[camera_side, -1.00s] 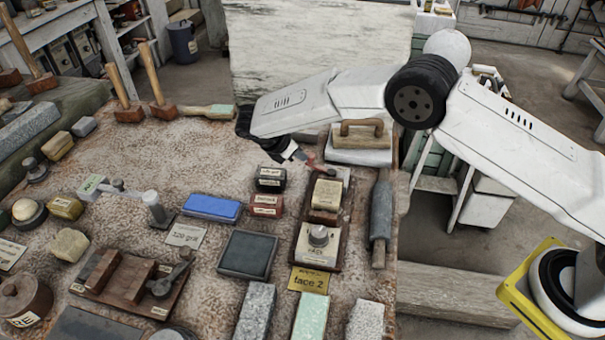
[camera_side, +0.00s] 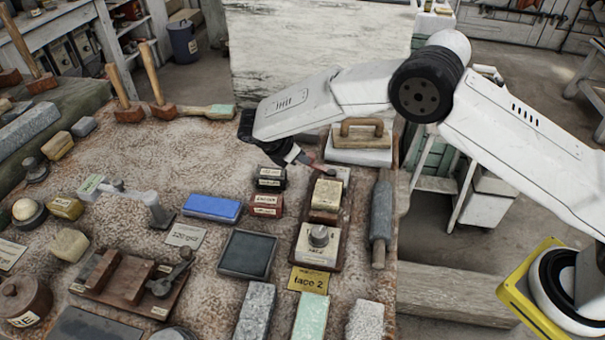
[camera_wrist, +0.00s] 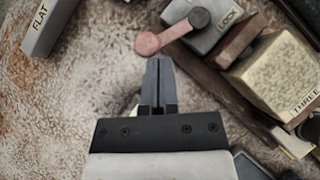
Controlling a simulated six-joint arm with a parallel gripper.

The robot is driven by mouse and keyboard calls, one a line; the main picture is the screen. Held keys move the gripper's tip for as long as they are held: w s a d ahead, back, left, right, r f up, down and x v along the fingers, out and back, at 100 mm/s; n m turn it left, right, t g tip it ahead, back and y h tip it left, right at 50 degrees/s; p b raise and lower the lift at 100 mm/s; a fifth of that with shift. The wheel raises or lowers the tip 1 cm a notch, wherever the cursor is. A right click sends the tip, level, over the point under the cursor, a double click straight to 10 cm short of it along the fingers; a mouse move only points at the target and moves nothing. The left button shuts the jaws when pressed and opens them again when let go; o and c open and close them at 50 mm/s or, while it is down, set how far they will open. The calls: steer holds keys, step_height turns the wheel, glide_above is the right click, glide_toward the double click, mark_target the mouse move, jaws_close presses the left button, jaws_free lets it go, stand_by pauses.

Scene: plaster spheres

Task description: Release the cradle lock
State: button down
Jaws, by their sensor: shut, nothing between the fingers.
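The cradle is a dark wooden base (camera_side: 337,245) holding a pale stone block marked THREE (camera_wrist: 280,75), which also shows in the side view (camera_side: 326,195). At the cradle's far end is a grey block labelled LOCK (camera_wrist: 208,38). A reddish lever (camera_wrist: 170,37) with a dark round pivot lies across it, its rounded end pointing down-left in the wrist view. My gripper (camera_wrist: 158,62) is shut and empty, its tips just below the lever's rounded end. In the side view my gripper (camera_side: 308,162) is close by the lever. I cannot tell whether they touch.
A grey block marked FLAT (camera_wrist: 48,22) lies upper left in the wrist view. Dark and red labelled blocks (camera_side: 267,205) stand left of the cradle, a grey roller (camera_side: 381,220) lies right of it, and a wooden-handled float (camera_side: 361,133) sits behind.

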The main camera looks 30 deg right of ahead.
steer(key=shift+a+r, duration=0.15)
steer(key=shift+a, duration=0.5)
steer(key=a+f+v, duration=0.1)
steer(key=v, duration=1.1)
steer(key=shift+w, duration=0.35)
steer(key=shift+d, duration=0.1)
